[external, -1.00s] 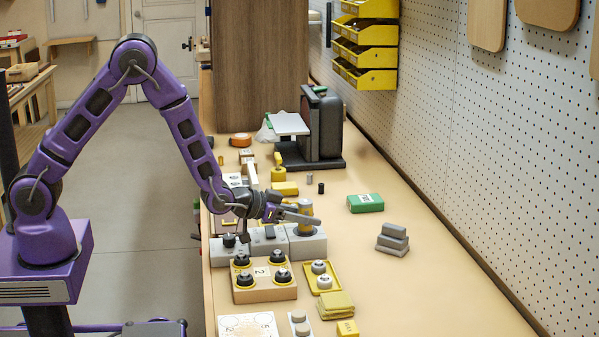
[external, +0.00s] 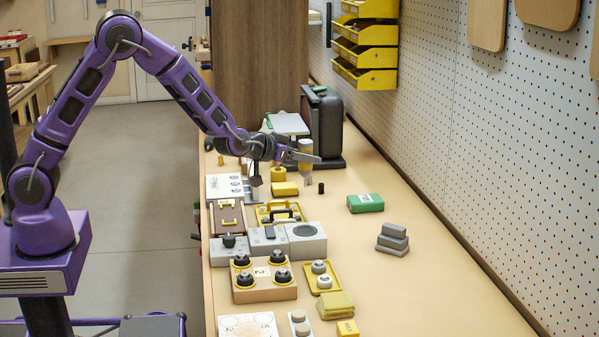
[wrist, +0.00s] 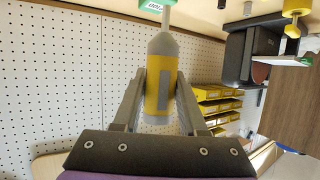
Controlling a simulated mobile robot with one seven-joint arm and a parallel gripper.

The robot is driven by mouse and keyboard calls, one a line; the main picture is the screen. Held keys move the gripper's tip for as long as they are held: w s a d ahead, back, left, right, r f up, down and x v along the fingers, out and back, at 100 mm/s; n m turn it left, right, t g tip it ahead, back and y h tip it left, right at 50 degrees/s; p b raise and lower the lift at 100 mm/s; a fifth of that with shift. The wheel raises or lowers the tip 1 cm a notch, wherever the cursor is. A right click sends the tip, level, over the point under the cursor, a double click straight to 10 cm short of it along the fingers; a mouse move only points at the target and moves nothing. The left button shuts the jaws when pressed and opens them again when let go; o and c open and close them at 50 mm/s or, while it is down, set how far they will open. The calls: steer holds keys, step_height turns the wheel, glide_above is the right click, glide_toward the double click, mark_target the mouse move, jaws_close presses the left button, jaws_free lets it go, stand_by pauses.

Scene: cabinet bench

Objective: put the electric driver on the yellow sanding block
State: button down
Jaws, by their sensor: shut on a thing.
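The electric driver (external: 306,148) is yellow and grey and is held upright by my gripper (external: 300,157). In the wrist view, the driver (wrist: 161,85) sits between the two fingers of my gripper (wrist: 160,100), its thin grey tip towards the top of the picture. It hangs above the bench, clear of the grey boxes. A yellow block (external: 285,189) lies on the bench below and slightly left of the driver; it looks like the sanding block. Other yellow blocks (external: 336,303) lie near the front, so I cannot be certain which is the sanding block.
A black machine (external: 325,125) stands behind the gripper. A yellow knobbed piece (external: 278,174) and a small black cylinder (external: 321,188) are near the yellow block. Grey boxes (external: 306,240) stand in front. A green box (external: 365,203) is at right, with bare bench around it.

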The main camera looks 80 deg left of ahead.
steer(key=s+a+r+n+g+y+p, duration=0.2)
steer(key=a+n+g+y+p, duration=0.25)
steer(key=a, duration=1.65)
steer(key=shift+n, duration=0.65)
steer(key=shift+a+f+b, duration=0.15)
steer(key=shift+f+b, duration=0.4)
steer(key=shift+f, duration=1.15)
steer(key=shift+a+f+b, duration=0.15)
steer(key=shift+f+b, duration=0.4)
steer(key=shift+f, duration=1.15)
steer(key=shift+a+f+b, duration=0.15)
steer(key=shift+f+b, duration=0.4)
steer(key=shift+f, duration=1.15)
steer(key=shift+f, duration=0.25)
steer(key=shift+c, duration=2.3)
jaws_free()
steer(key=shift+r, duration=0.35)
steer(key=v, duration=1.2)
steer(key=shift+f, duration=0.3)
